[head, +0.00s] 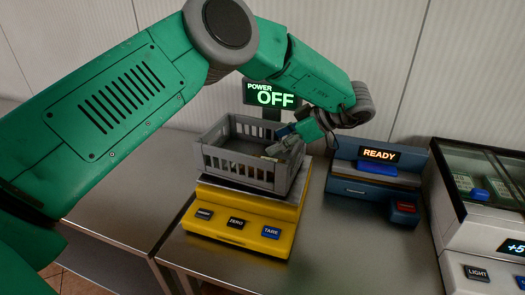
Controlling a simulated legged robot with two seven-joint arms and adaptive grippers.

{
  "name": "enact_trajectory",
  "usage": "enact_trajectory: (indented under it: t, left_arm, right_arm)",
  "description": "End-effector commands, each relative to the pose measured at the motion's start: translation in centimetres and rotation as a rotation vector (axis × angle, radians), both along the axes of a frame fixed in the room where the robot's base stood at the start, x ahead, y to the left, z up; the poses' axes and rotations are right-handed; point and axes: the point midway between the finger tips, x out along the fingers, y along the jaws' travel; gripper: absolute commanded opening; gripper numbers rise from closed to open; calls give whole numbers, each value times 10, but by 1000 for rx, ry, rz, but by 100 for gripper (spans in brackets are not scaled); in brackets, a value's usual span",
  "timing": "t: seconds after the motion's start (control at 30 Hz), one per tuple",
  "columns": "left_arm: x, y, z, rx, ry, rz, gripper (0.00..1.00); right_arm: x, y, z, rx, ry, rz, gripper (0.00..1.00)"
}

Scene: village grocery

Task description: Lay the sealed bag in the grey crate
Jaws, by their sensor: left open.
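The grey crate (236,172) has slatted walls and sits on top of a yellow scale (240,215). My left gripper (278,147) reaches over the crate's right side, with its fingers at or inside the rim. It is open. A small tan patch (268,158) shows below the fingers inside the crate; I cannot tell whether it is part of the sealed bag. A small blue patch by the fingers is also unclear. No bag can be clearly made out. My right gripper is not in view.
A dark sign (272,95) behind the crate reads "POWER OFF". A blue machine (372,190) to the right reads "READY". A glass-topped white case (480,205) stands at the far right. The steel counter (335,245) is bare in front.

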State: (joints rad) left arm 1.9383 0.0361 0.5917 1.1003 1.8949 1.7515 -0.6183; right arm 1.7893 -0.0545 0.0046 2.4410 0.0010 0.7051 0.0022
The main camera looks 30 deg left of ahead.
Motion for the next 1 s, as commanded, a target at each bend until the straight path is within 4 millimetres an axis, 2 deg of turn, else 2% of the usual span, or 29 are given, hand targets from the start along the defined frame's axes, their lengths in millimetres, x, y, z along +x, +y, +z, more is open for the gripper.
enact_trajectory:
  t: [0.2, 0.4, 0.57, 1.0]
  left_arm:
    - [9, -28, 24, -7, -2, 1, 66]
    - [12, -40, 36, -7, 0, 2, 66]
    - [12, -47, 39, -4, 1, 1, 66]
    - [12, -46, 39, -4, 0, 1, 66]
  right_arm:
    - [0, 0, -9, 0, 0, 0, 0]
    - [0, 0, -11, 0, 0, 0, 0]
    - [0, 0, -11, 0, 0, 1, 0]
    - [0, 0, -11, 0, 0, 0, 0]
